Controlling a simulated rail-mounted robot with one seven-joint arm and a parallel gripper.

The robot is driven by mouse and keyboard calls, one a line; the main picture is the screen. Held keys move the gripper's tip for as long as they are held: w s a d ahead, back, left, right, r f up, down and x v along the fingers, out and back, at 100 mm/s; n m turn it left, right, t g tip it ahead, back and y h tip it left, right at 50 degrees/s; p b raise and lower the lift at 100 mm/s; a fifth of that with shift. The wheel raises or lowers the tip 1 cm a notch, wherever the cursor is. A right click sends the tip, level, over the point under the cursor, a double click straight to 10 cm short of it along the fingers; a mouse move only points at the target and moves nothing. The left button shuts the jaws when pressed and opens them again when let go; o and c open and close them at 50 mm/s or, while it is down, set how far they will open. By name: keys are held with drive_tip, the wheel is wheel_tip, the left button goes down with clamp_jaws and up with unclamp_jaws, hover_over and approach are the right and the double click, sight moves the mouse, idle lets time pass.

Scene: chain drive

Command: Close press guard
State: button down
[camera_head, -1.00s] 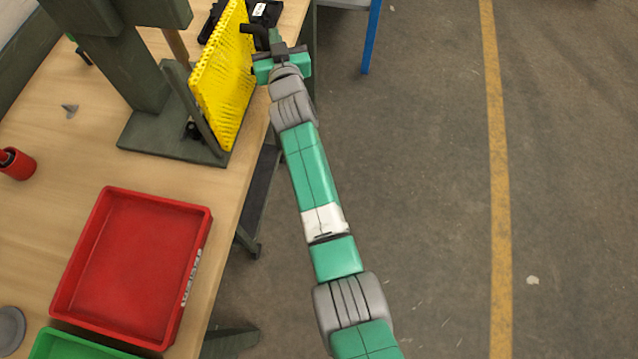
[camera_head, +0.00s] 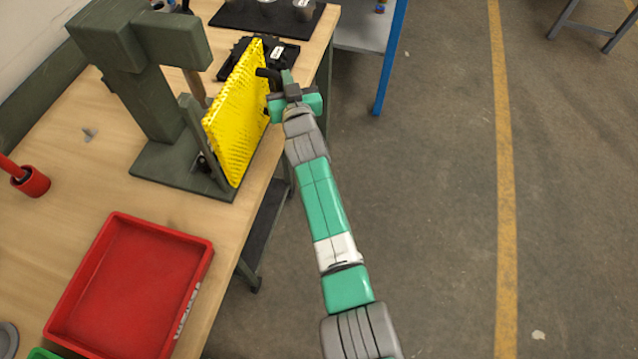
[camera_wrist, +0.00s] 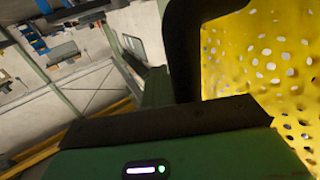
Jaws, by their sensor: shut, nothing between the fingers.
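The press (camera_head: 150,90) is a dark green frame standing on the wooden bench. Its guard (camera_head: 236,120) is a yellow perforated panel, swung out from the press toward the bench's right edge. A black handle (camera_head: 268,75) sticks out from the guard's upper right side. My gripper (camera_head: 287,78) is shut and empty, close beside the handle; whether it touches cannot be told. In the wrist view the yellow guard (camera_wrist: 265,75) fills the right side, and a black bar, apparently the handle (camera_wrist: 183,50), stands just beyond the gripper body. The fingertips are not clear there.
A red tray (camera_head: 130,285) lies on the bench (camera_head: 60,220) in front of the press. A red cup-like holder (camera_head: 32,182) stands at the left. Black items (camera_head: 285,52) lie behind the guard. A blue-legged table (camera_head: 390,60) stands beyond.

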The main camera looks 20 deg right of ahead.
drive_tip(key=s+d+p, duration=0.7)
drive_tip(key=s+d, duration=0.1)
drive_tip(key=d, duration=0.3)
drive_tip(key=shift+s, duration=0.25)
